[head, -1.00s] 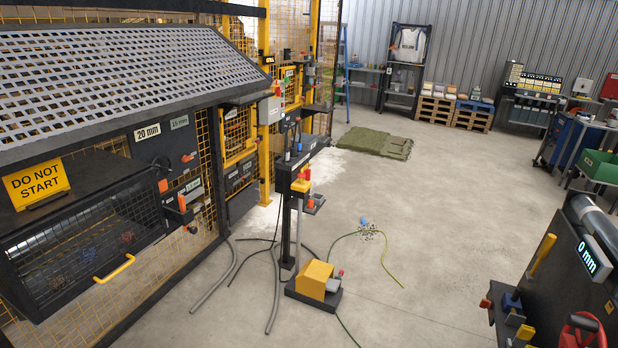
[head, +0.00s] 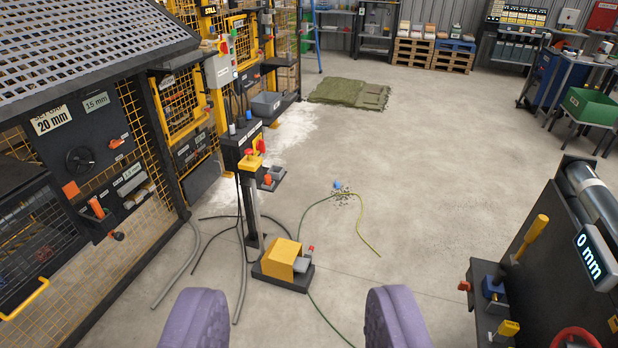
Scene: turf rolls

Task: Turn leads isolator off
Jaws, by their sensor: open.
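A dark post with a control head (head: 240,137) stands left of the middle, with cables running down from it. Which part is the leads isolator I cannot tell; the small labels there are unreadable. My gripper (head: 297,318) shows as two purple fingers at the bottom edge, wide apart and empty. It touches nothing in view, with the post beyond it and slightly left.
A yellow pedal box (head: 282,258) sits on the floor by the post, with hoses around it. A yellow mesh machine guard (head: 180,105) lines the left. A dark machine with a 0 mm display (head: 590,257) stands at right.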

